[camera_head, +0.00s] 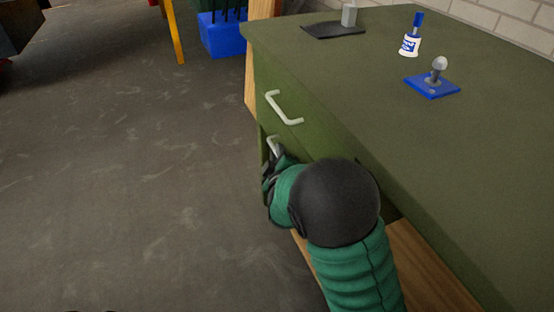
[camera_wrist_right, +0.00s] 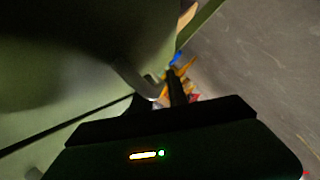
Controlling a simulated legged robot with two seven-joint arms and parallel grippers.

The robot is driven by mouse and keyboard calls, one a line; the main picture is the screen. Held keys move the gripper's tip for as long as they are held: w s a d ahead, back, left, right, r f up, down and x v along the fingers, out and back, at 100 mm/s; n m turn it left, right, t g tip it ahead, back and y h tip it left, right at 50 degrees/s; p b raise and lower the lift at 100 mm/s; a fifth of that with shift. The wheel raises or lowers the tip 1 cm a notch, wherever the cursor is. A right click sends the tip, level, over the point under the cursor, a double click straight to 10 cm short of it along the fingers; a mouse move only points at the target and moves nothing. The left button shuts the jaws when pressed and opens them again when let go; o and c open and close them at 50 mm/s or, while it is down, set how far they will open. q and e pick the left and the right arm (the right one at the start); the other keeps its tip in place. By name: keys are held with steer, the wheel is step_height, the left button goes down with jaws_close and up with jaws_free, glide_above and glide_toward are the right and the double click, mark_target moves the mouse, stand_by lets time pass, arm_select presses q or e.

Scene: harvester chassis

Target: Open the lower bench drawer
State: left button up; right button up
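The green bench (camera_head: 430,150) has two drawers on its left-facing front. The upper drawer's pale bar handle (camera_head: 284,110) is free. The lower drawer's handle (camera_head: 272,145) shows just below it, partly hidden behind my right gripper (camera_head: 272,172). My right gripper is at this lower handle, and my dark wrist and green arm cover much of the lower drawer front. In the right wrist view a grey bar handle (camera_wrist_right: 132,82) reaches down to the dark fingers (camera_wrist_right: 160,98). Whether the fingers are closed around it is unclear. My left gripper is out of view.
On the bench top are a blue plate with a grey knob (camera_head: 433,84), a white bottle with a blue top (camera_head: 411,40) and a dark tray (camera_head: 334,30). A blue bin (camera_head: 222,35) stands at the back. The grey floor (camera_head: 120,180) left of the bench is clear.

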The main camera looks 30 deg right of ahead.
steer(key=shift+w, duration=0.15)
steer(key=c, duration=0.4)
jaws_close()
steer(key=shift+f, duration=0.15)
stand_by(0.8)
